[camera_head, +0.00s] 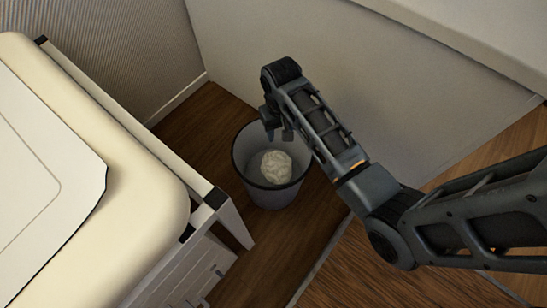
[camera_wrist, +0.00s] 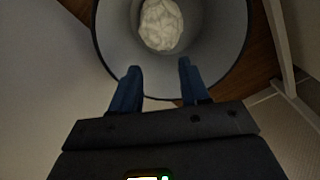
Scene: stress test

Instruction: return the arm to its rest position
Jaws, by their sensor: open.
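My gripper (camera_head: 279,131) is over the grey waste bin in the head view, at the end of my arm, which reaches in from the right. In the wrist view the two blue fingers of my gripper (camera_wrist: 157,84) stand apart with nothing between them. The bin (camera_head: 241,151) stands upright on the wooden floor, and its rim also shows in the wrist view (camera_wrist: 103,45). A crumpled pale ball (camera_head: 276,167) lies inside the bin, and it also shows in the wrist view (camera_wrist: 161,24), apart from the fingers.
A bed or padded bench (camera_head: 110,165) with a pale frame fills the left side. A wall (camera_head: 400,80) stands close behind the bin and my arm. Wooden floor (camera_head: 190,118) is bare to the left of the bin. A pale ledge (camera_head: 480,25) runs along the upper right.

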